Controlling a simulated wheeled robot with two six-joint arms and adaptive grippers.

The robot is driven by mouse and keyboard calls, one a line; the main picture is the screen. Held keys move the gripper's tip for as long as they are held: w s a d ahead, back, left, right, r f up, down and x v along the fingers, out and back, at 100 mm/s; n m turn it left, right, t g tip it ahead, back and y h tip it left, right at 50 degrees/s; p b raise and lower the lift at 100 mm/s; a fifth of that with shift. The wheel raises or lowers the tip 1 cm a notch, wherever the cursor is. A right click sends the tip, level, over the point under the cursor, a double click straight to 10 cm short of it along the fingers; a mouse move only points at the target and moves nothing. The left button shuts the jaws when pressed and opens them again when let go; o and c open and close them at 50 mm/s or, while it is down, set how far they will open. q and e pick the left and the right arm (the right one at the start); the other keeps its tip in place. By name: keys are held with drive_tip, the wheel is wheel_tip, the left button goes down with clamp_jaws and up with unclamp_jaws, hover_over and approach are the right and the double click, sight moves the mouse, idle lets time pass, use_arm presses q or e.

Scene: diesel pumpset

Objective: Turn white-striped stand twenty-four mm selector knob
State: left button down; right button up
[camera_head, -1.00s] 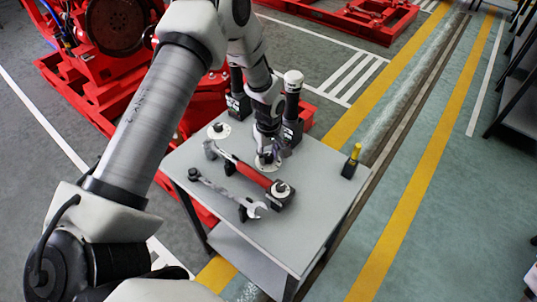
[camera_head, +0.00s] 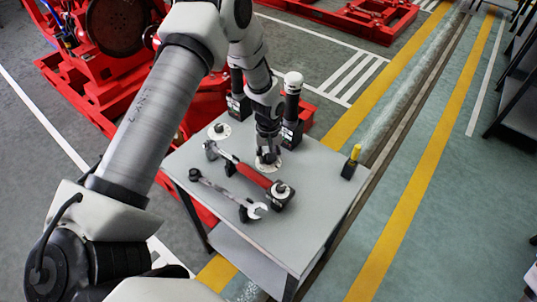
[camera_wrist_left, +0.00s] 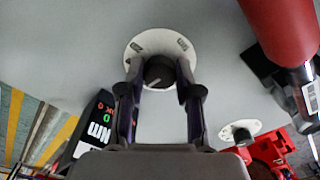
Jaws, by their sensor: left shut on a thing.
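A dark selector knob (camera_wrist_left: 159,73) with a white stripe on top stands on a round white dial plate (camera_wrist_left: 150,43) with marks, seen in the left wrist view. My left gripper (camera_wrist_left: 160,84) is shut on this knob, one finger on each side. In the head view my left gripper (camera_head: 267,153) points down at the white dial plate (camera_head: 267,167) on the grey table; the knob is mostly hidden there by the fingers. My right gripper is not in view.
On the grey table (camera_head: 310,215) lie a red-handled tool (camera_head: 253,175) and an open-end wrench (camera_head: 225,194). Another round dial (camera_head: 219,131) sits at the left, and a black block with a yellow top (camera_head: 351,162) at the right edge. Tall white-topped black devices (camera_head: 293,95) stand behind.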

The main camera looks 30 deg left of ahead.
use_arm(q)
drive_tip(key=shift+s+f+m, duration=0.1)
drive_tip(key=shift+m, duration=1)
drive_tip(key=c, duration=0.8)
unclamp_jaws()
wheel_tip(320, 180, up, 12)
